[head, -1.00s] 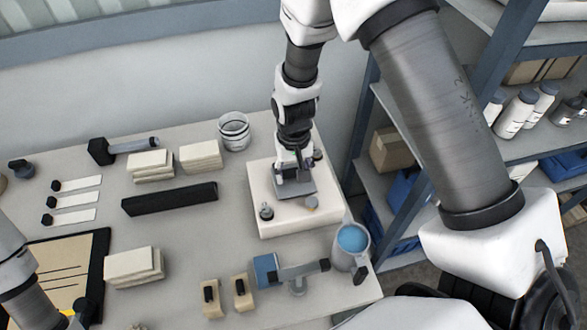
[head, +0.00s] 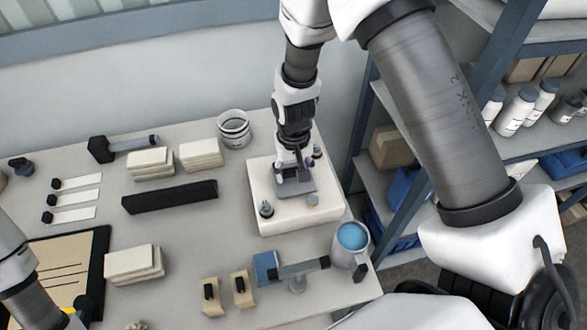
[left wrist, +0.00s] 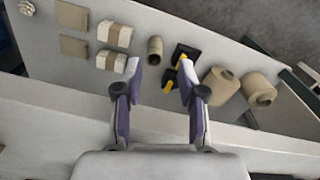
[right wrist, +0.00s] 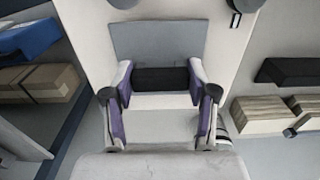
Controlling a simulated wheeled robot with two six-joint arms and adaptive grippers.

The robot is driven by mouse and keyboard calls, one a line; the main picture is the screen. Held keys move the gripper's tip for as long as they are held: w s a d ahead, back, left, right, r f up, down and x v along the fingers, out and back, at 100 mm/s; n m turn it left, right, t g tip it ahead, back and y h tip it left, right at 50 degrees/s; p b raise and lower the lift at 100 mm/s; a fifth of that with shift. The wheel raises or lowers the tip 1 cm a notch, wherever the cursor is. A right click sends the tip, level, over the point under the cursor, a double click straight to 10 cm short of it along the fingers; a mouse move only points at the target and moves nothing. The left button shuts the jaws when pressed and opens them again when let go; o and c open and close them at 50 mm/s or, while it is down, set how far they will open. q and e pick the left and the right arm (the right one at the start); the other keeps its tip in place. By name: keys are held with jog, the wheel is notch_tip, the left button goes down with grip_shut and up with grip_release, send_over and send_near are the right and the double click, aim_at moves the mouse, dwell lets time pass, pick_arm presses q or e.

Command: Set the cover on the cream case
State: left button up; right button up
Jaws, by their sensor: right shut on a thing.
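The cream case (head: 282,215) is a pale block at the back right of the table, with small dark and grey knobs on its top. The cover (head: 305,187) is a grey plate lying over the middle of the case top. In the right wrist view, the cover (right wrist: 158,40) has a black grip block (right wrist: 160,79) between the fingers. My right gripper (head: 292,173) is shut on the cover from above. I cannot tell whether the plate touches the case. My left gripper (left wrist: 158,68) is open and empty above the table's other end.
A black bar (head: 170,197) and paper stacks (head: 134,263) lie left. Shelving (head: 430,130) stands right.

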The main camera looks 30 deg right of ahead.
jog(key=shift+f, duration=0.25)
dwell(0.3)
jog(key=o, duration=1.2)
jog(key=shift+o, duration=0.2)
notch_tip(320, 180, up, 12)
